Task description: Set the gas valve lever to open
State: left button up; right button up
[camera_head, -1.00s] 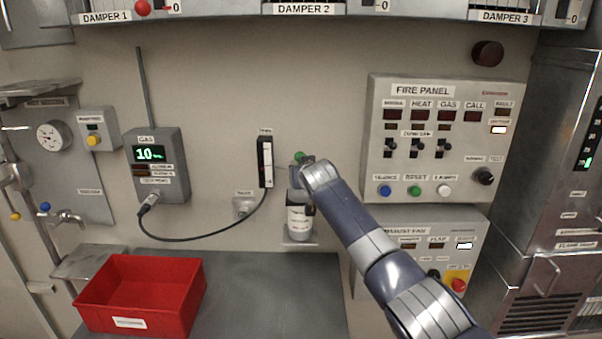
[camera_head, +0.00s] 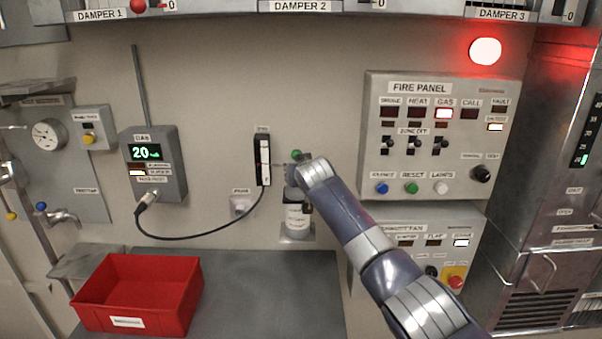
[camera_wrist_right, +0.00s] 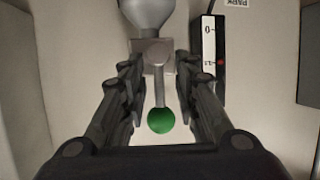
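The gas valve lever is a grey rod with a green ball end (camera_head: 297,154), on top of a small grey labelled cylinder (camera_head: 295,218) at the wall. In the head view my right gripper (camera_head: 296,172) is at the valve, and my arm partly hides it. In the right wrist view the lever (camera_wrist_right: 159,88) runs from the valve block (camera_wrist_right: 151,52) away from the cylinder (camera_wrist_right: 146,14), green ball outermost. The right gripper's fingers (camera_wrist_right: 158,92) stand open on both sides of the rod, with visible gaps. My left gripper is out of view.
A gas meter (camera_head: 153,165) reads 20. A narrow gauge (camera_head: 263,160) is close beside the cylinder. The fire panel (camera_head: 440,135) shows a red GAS lamp, and a red beacon (camera_head: 485,51) glows above. A red bin (camera_head: 137,293) stands on the grey counter (camera_head: 270,290).

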jog(key=v, duration=1.1)
jog(key=shift+s, duration=0.3)
jog(key=shift+d, duration=0.1)
